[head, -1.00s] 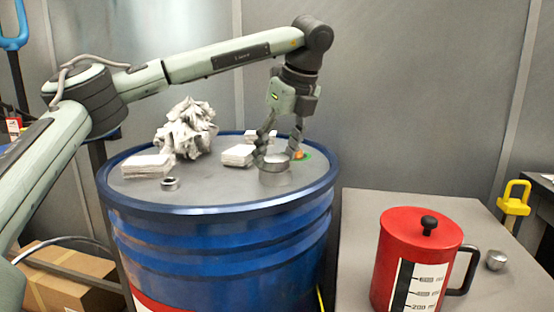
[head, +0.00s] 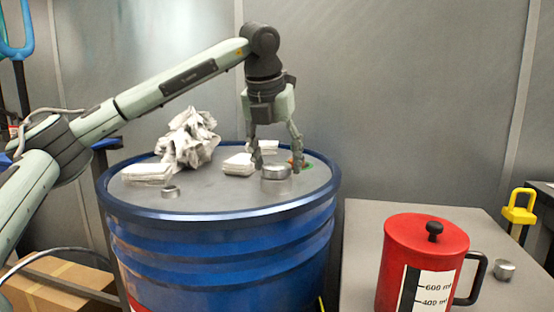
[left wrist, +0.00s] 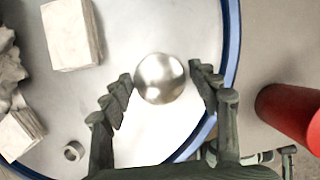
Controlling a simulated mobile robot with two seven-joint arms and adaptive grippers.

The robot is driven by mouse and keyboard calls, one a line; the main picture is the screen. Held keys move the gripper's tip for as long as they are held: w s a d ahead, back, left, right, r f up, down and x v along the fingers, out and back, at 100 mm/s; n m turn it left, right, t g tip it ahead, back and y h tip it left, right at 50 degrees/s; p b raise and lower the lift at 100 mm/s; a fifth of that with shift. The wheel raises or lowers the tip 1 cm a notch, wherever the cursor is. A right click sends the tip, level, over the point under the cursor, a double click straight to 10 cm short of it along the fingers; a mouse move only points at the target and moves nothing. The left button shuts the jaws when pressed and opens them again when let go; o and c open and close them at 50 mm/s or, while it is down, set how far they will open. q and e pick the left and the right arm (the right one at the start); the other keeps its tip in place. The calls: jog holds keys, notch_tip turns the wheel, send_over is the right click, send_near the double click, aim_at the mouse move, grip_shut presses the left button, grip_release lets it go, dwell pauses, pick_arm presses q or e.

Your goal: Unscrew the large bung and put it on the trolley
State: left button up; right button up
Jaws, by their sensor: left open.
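The large bung (head: 276,173) is a round silver metal cap on the grey top of the blue drum (head: 222,255). In the left wrist view the bung (left wrist: 161,78) shows from above as a shiny disc between my fingers. My left gripper (head: 277,170) points down with its open fingers on either side of the bung. In the left wrist view both fingers of the left gripper (left wrist: 165,80) appear apart from it. The grey trolley (head: 365,225) stands right of the drum. My right gripper is not in view.
White pads (head: 148,174) and a crumpled rag (head: 188,140) lie on the drum top, with a small metal ring (head: 171,192) near its front. A red measuring jug (head: 420,260) and a small metal cap (head: 504,270) stand on the trolley. The trolley's back left is bare.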

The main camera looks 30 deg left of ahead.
pick_arm(q)
jog(key=m+h+p, duration=0.1)
jog(key=m, duration=0.3)
jog(key=shift+a+h, duration=0.1)
jog(key=shift+h, duration=0.2)
jog(key=shift+r+m+h+p, duration=0.2)
jog(key=shift+m+h+p, duration=0.2)
jog(key=shift+m+p, duration=0.6)
jog(key=shift+a+f+m+g+h+p, duration=0.1)
jog(key=shift+m+g+h+p, duration=0.25)
jog(key=shift+m, duration=0.65)
jog(key=shift+f, duration=0.1)
jog(key=c, duration=0.8)
jog(key=shift+n, duration=0.5)
jog(key=n+y, duration=0.1)
jog(key=n, duration=0.2)
jog(key=shift+y, duration=0.35)
